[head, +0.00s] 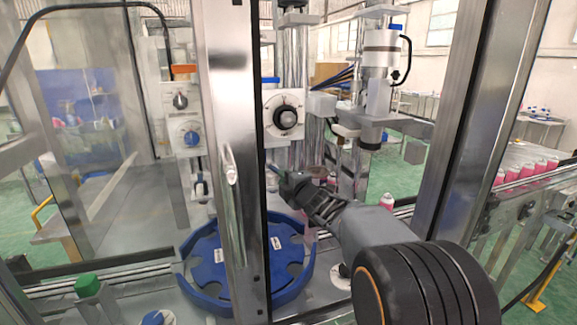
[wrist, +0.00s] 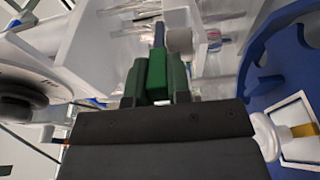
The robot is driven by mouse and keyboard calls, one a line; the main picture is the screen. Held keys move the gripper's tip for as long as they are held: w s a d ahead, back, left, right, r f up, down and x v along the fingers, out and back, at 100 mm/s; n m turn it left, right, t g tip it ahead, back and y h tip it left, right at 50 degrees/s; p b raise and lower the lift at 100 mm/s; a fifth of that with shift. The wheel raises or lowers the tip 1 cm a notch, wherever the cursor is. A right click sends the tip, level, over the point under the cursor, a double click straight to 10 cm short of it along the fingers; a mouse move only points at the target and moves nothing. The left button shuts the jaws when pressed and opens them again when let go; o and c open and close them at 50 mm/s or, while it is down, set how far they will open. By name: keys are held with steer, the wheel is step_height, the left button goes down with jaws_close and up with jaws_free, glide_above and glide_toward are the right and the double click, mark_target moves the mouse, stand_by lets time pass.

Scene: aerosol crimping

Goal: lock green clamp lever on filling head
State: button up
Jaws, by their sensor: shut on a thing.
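The green clamp lever (wrist: 157,72) shows in the wrist view as a bright green block between the two dark fingers of my gripper (wrist: 156,82). The fingers touch it on both sides and are shut on it. In the head view my gripper (head: 284,180) is inside the machine, in front of the filling column and below the round black dial (head: 285,117). There the lever is mostly hidden by the gripper. I cannot tell the lever's lock position.
A blue star-wheel plate (head: 215,262) lies below and left of my gripper. A metal door frame with a handle (head: 231,180) stands close on the left. A metal post (head: 455,110) stands on the right. Pink cans (head: 512,174) line a conveyor at right.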

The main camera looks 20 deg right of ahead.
steer(key=shift+s+a+b, duration=0.2)
steer(key=shift+a+b, duration=0.15)
steer(key=shift+a, duration=0.5)
steer(key=shift+a+f, duration=0.1)
steer(key=shift+a+b, duration=0.75)
steer(key=shift+b, duration=0.1)
steer(key=o, duration=0.8)
steer(key=shift+s+b, duration=0.5)
steer(key=shift+s, duration=2.8)
